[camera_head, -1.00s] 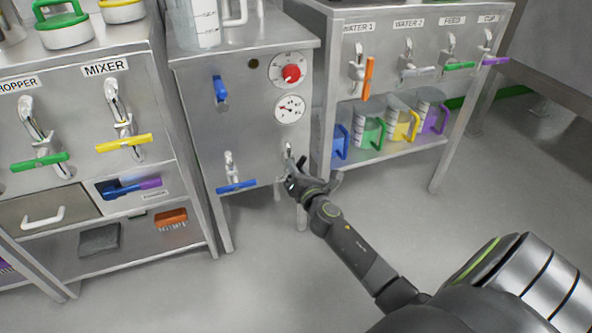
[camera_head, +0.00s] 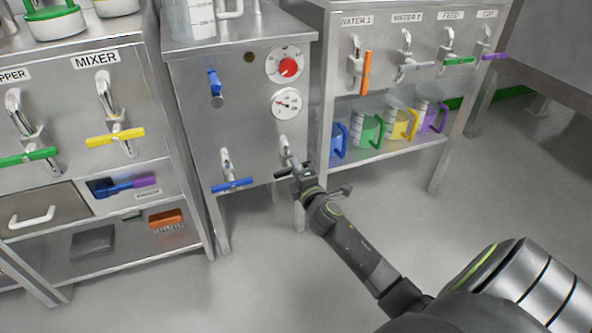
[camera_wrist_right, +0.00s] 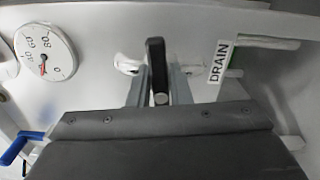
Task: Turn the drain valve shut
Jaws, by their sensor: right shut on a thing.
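The drain valve (camera_head: 284,147) is a metal tap low on the right of the steel cabinet's front. In the right wrist view its black handle (camera_wrist_right: 156,66) stands upright in the picture, beside a DRAIN label (camera_wrist_right: 220,62). My right gripper (camera_head: 288,171) is at this tap, and its fingers lie on both sides of the handle, shut on it. The gripper hides much of the handle in the head view. My left gripper is not in view.
A blue-handled tap (camera_head: 232,185) is to the left on the same cabinet, below a blue lever (camera_head: 215,82). A red knob (camera_head: 289,67) and a gauge (camera_head: 287,103) are above. Coloured jugs (camera_head: 368,131) stand on the shelf to the right. Open floor lies in front.

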